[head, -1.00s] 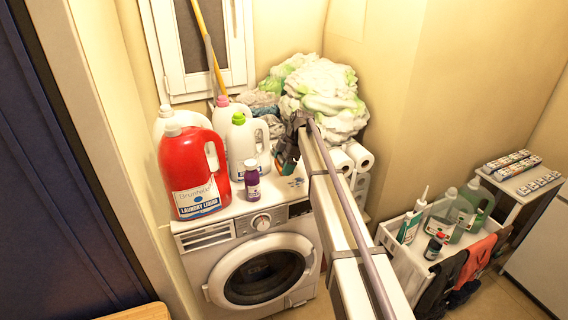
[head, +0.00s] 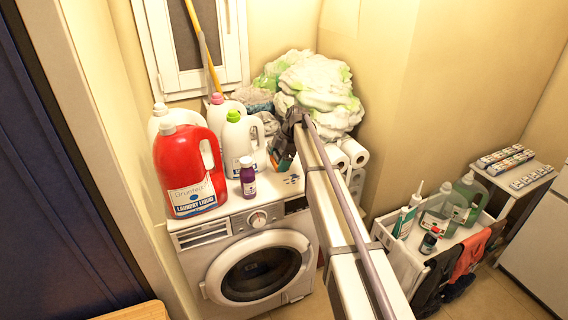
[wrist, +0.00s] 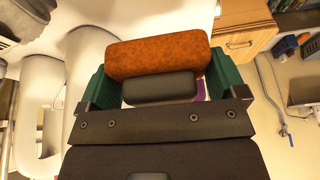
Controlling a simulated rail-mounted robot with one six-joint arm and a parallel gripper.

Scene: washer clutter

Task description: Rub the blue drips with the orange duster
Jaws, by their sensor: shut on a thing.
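The orange duster (wrist: 158,55) is a textured block across the mouth of my gripper (wrist: 150,87) in the wrist view. The green fingers are shut on it, one at each end. In the head view my gripper (head: 281,156) hangs over the washer's top, beside the white jug with the green cap, and the duster is mostly hidden there. The blue drips (head: 292,179) are small dark-blue marks on the white washer top (head: 268,196), just right of and in front of my gripper. I cannot tell whether the duster touches the top.
A purple bottle (head: 247,178) stands left of the drips. A red laundry jug (head: 188,172) and several white jugs stand further left. Crumpled laundry (head: 318,88) is piled behind, with paper rolls (head: 353,153) to the right. A cart (head: 398,258) of bottles stands at right.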

